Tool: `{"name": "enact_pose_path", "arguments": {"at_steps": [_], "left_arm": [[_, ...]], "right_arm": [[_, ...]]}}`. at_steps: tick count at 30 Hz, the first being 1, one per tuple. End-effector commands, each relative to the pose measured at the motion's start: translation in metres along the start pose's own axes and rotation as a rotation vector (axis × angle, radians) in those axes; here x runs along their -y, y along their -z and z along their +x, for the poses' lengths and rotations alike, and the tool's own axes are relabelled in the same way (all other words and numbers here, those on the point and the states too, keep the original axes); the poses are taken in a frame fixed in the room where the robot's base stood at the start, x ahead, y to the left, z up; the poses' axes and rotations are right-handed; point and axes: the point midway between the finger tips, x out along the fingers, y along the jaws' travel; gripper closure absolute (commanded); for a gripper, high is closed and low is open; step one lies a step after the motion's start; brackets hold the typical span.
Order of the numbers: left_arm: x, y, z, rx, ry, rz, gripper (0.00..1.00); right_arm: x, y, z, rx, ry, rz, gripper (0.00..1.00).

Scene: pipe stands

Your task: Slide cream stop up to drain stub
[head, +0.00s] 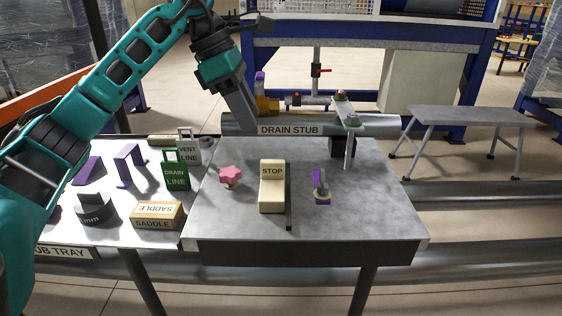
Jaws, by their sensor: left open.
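The cream stop (272,196) stands on the grey table, its top labelled STOP. It sits beside a dark narrow rail or slot (289,205) on the table top. The drain stub (355,127) is a horizontal grey pipe along the back of the table, with a DRAIN STUB label on its front. A clear stretch of table lies between stop and stub. My left gripper (242,108) points down at the left part of the stub, well behind the stop. It is open; its fingertips are hard to make out against the pipe. My right gripper is out of view.
A pink star knob (231,176) stands left of the stop, and a purple and cream piece (321,187) stands right. A clamp-like bracket (348,125) crosses the stub's right part. The left tray table (100,232) holds green DRAIN LINE tag (176,172) and SADDLE block (156,215).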

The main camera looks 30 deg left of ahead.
Motion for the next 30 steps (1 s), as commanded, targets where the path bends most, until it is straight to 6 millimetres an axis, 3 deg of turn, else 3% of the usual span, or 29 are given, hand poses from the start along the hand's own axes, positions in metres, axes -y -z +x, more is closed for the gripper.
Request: {"name": "enact_pose_path", "arguments": {"at_steps": [9, 15, 21, 30], "left_arm": [[0.002, 0.000, 0.069, 0.001, 0.006, 0.002, 0.58], [0.002, -0.001, 0.101, 0.002, 0.006, 0.002, 0.58], [0.002, -0.001, 0.115, 0.003, 0.004, 0.002, 0.58], [0.001, -0.001, 0.117, 0.003, 0.003, 0.002, 0.58]], "right_arm": [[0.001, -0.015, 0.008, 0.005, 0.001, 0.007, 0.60], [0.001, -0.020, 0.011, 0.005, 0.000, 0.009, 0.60], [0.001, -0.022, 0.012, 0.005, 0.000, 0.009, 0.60], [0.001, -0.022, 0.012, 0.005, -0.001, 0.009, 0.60]]}}
